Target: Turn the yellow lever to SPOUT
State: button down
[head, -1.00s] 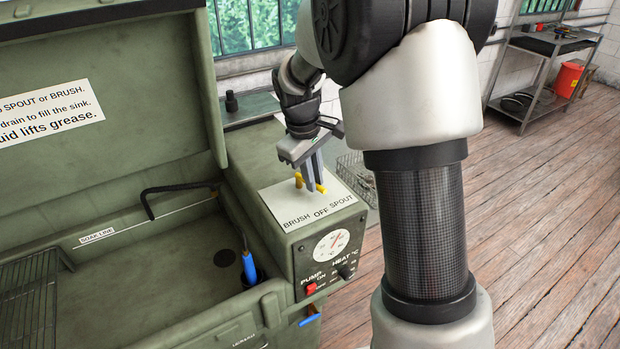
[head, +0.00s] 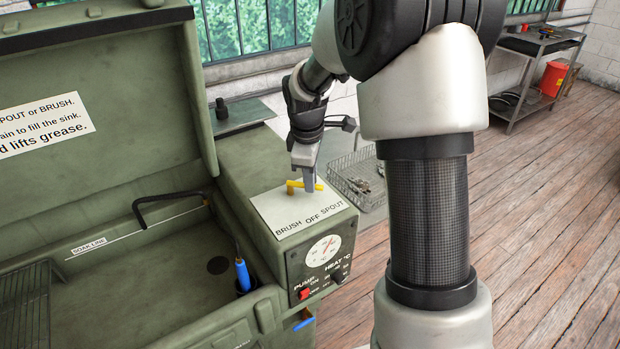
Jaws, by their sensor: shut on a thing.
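The yellow lever (head: 293,186) stands on a white label plate (head: 268,212) on top of the green control box. The plate reads BRUSH, OFF and SPOUT from left to right. My gripper (head: 310,190) points down at the lever, its fingers shut on it and hiding its middle.
The green washer sink (head: 150,270) is at left, with its lid up, a bent black spout (head: 165,196) and a blue-handled brush (head: 242,274). The box front has a dial (head: 323,251) and a red pump switch (head: 304,294). A wire basket (head: 355,178) stands behind right of the box.

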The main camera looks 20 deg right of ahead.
jog(key=c, duration=1.8)
grip_release()
jog(key=shift+o, duration=0.2)
jog(key=s+a+r, duration=0.1)
jog(key=s+r, duration=0.2)
jog(key=r, duration=1.4)
jog(key=shift+a+p, duration=0.25)
jog(key=shift+p, duration=0.1)
jog(key=shift+r, duration=0.1)
jog(key=s+a+r+m+t+y+p, duration=0.1)
jog(key=s+m, duration=1.1)
jog(key=s, duration=1.2)
jog(key=t+p, duration=0.1)
jog(key=t, duration=0.1)
jog(key=shift+s+a+r+m+t, duration=0.15)
jog(key=shift+s+r+m+t, duration=0.15)
jog(key=shift+m, duration=0.1)
